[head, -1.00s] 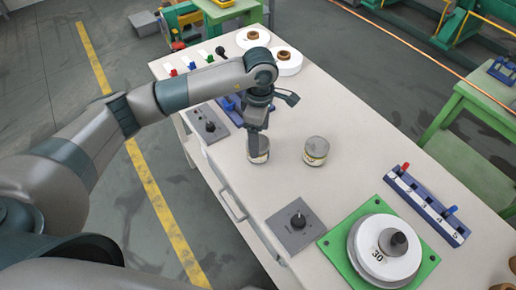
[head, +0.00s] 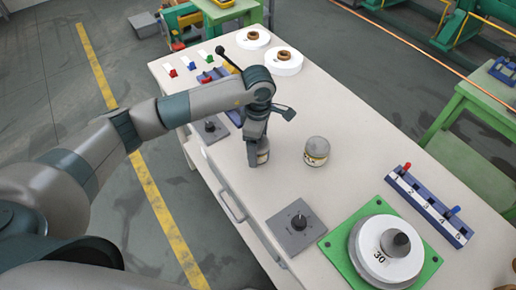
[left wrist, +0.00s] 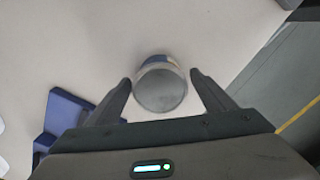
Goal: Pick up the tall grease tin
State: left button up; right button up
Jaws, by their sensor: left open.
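A narrow grease tin (head: 264,155) stands on the white bench, largely hidden behind my left gripper (head: 256,157) in the head view. In the left wrist view the grey round lid of this tin (left wrist: 161,90) lies between the two fingers of my left gripper (left wrist: 162,84). The fingers are open, one on each side, with narrow gaps to the tin. A second, wider-looking tin (head: 316,151) with a pale lid and label stands upright to the right, clear of the gripper. My right gripper is not in view.
The white bench (head: 345,190) is clear around the second tin. A grey knob box (head: 295,226), a green plate (head: 429,262) with a white disc, and a blue numbered rack (head: 428,207) stand nearer. White spools (head: 285,62) and coloured switches (head: 190,64) stand at the far end.

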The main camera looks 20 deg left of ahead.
pick_arm(q)
jog(key=c, duration=1.3)
jog(key=shift+r, duration=0.1)
jog(key=shift+w+r, duration=0.1)
jog(key=shift+r, duration=0.45)
jog(key=r, duration=0.1)
jog(key=r+p, duration=0.1)
jog(key=r, duration=0.1)
jog(key=shift+d+r, duration=0.25)
jog(key=shift+d, duration=0.1)
jog(key=d+r, duration=0.2)
jog(key=d, duration=0.1)
jog(key=s+d+r, duration=0.1)
jog(key=d+r, duration=0.1)
jog(key=d, duration=0.2)
jog(key=s+d+r+p, duration=0.1)
jog(key=d+r, duration=0.1)
jog(key=d, duration=0.1)
jog(key=shift+s+d+r, duration=0.1)
jog(key=shift+d+r, duration=0.05)
jog(key=shift+d, duration=0.25)
